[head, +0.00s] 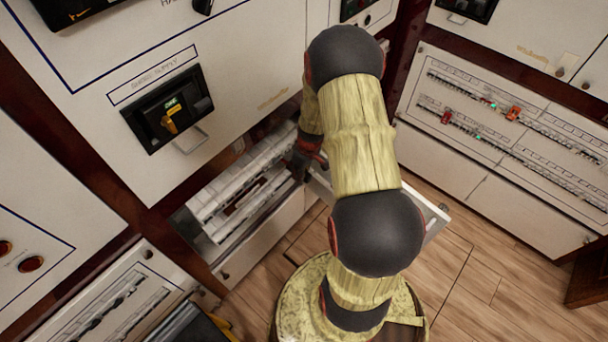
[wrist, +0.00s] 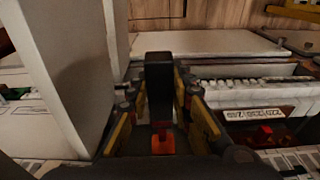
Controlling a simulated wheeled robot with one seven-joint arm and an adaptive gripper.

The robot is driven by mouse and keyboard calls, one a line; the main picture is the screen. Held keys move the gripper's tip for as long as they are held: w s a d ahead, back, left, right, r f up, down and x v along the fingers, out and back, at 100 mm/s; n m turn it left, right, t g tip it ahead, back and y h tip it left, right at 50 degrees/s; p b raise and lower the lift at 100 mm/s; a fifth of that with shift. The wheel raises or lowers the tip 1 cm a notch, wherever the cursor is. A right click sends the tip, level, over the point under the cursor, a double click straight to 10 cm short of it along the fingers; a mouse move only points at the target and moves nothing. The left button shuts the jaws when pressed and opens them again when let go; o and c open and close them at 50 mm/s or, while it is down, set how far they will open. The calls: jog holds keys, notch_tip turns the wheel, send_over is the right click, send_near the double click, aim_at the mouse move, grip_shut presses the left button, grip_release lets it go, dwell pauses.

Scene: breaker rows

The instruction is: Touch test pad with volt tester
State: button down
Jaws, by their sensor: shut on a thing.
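My gripper (wrist: 161,112) is shut on a dark upright block with a red lower part, seemingly the volt tester (wrist: 158,75). In the head view my gripper (head: 302,163) is at the right end of an open cabinet bay, and the arm partly covers it. The tester cannot be made out there. In the wrist view a bay with a pale row of breakers (wrist: 245,92) lies right of the gripper. A label plate (wrist: 252,113) and a small red part (wrist: 266,134) sit below that row. I cannot pick out the test pad for sure.
The open bay (head: 240,195) holds pale breaker rows below the energy supply panel (head: 165,105). A white panel (wrist: 62,70) stands close on the gripper's left. Another breaker cabinet (head: 500,140) stands at the right. Wooden floor (head: 460,250) is clear at the lower right.

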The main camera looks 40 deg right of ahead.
aim_at(311, 179)
jog(key=shift+w, duration=0.65)
dwell(0.5)
jog(key=shift+w+r, duration=0.15)
dwell(1.0)
jog(key=shift+s+d+b, duration=0.2)
jog(key=shift+s+b, duration=0.65)
jog(key=shift+s, duration=1.9)
jog(key=s, duration=0.8)
jog(key=shift+s+d, duration=0.25)
jog(key=shift+s, duration=0.1)
